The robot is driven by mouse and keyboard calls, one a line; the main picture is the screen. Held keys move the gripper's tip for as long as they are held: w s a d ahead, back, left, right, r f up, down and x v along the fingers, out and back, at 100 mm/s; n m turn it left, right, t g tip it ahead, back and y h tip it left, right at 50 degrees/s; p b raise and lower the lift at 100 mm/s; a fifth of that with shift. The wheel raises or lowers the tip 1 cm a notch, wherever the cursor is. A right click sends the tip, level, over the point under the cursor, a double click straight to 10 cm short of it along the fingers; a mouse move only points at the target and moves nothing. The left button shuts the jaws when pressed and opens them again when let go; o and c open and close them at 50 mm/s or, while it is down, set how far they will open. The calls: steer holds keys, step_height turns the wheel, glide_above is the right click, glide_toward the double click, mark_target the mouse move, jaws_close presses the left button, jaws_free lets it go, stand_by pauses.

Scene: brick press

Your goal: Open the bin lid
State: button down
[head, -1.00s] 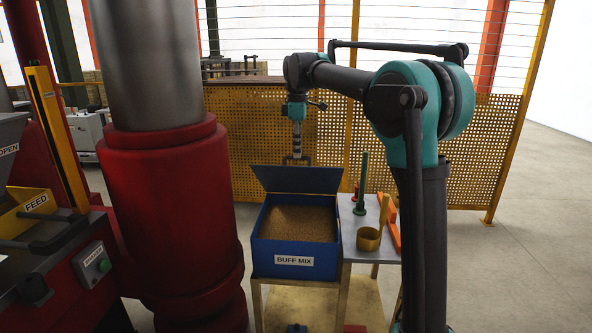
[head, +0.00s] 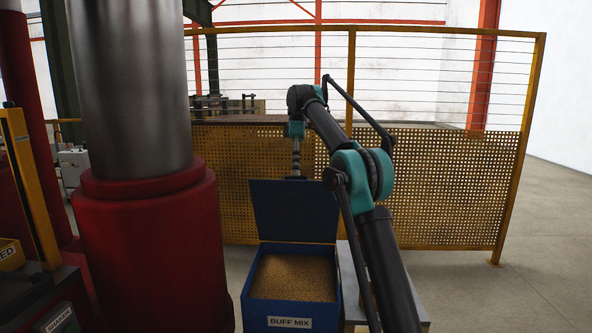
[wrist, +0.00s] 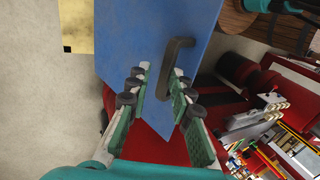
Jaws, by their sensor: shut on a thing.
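The blue bin (head: 290,322) with the label BUFF MIX stands open and holds tan granular mix (head: 293,278). Its blue lid (head: 293,212) stands raised, about upright, at the bin's back edge, with its inner face towards the head camera. My gripper (head: 296,176) is at the lid's top edge, partly hidden behind it. In the wrist view, the lid's outer face (wrist: 140,35) fills the upper middle, with a dark bar handle (wrist: 181,44) on it. My gripper (wrist: 160,80) has its fingers on both sides of the handle's near end and is shut on it.
A thick red and steel press column (head: 150,235) stands close to the bin's left. A yellow mesh fence (head: 440,190) runs behind the bin. A grey side table (head: 350,285) stands right of the bin, partly hidden by my arm. Open floor lies farther right.

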steer(key=shift+w+d+f, duration=0.2)
steer(key=shift+w+f, duration=0.6)
steer(key=shift+w, duration=0.2)
steer(key=c, duration=1.4)
jaws_free()
steer(key=shift+o, duration=0.5)
steer(key=shift+w+f, duration=0.1)
steer(key=shift+c, duration=0.3)
steer(key=shift+a, duration=0.1)
steer(key=shift+c, duration=0.4)
steer(key=shift+s, duration=0.2)
